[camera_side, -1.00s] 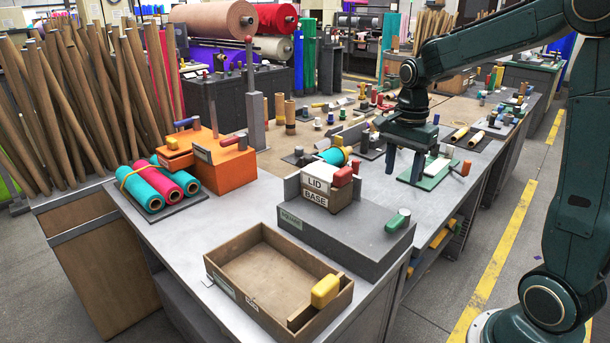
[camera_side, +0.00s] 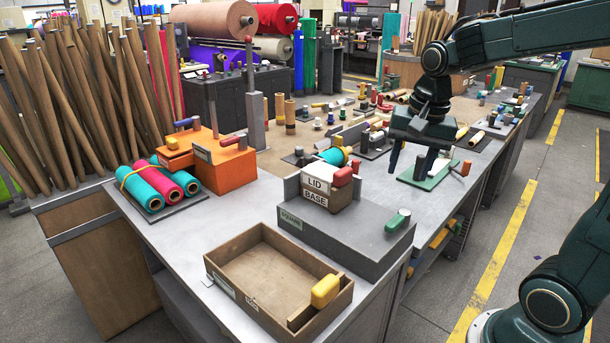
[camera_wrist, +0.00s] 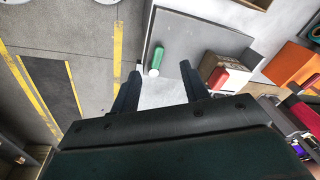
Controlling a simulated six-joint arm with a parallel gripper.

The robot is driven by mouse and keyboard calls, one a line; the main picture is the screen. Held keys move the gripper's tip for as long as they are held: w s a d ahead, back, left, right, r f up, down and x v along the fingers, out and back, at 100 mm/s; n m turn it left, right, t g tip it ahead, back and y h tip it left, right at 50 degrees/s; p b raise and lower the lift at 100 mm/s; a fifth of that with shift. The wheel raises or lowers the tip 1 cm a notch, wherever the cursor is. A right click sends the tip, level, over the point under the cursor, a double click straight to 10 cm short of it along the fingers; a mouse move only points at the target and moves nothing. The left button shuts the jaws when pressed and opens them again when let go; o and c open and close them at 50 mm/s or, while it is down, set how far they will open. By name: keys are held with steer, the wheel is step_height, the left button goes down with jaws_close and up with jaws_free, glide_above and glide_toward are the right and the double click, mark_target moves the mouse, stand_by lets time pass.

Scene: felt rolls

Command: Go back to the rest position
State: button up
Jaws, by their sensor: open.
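My gripper (camera_side: 412,162) is in the side view, above the green board (camera_side: 428,174) on the right part of the grey bench. Its dark fingers are apart, with nothing seen between them. A white piece (camera_side: 440,164) lies on the board behind the fingers. In the wrist view my gripper (camera_wrist: 158,82) also shows both fingers spread. Beyond them is the grey block with a green-handled tool (camera_wrist: 156,60). Nothing in view marks the rest position.
A grey block (camera_side: 340,236) carries the LID and BASE boxes (camera_side: 318,192) and a green-handled tool (camera_side: 397,220). An open wooden tray (camera_side: 232,250) stands in front. An orange box (camera_side: 222,166) and felt rolls (camera_side: 142,188) are at left. The aisle floor (camera_side: 545,220) at right is clear.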

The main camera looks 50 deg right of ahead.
steer(key=s+a+r+n+t, duration=0.1)
steer(key=s+a+n+t, duration=0.2)
steer(key=s+a+n, duration=0.5)
steer(key=shift+s+a+r+n+t, duration=0.35)
steer(key=shift+s+n, duration=1.35)
steer(key=shift+n, duration=0.6)
steer(key=shift+d, duration=0.1)
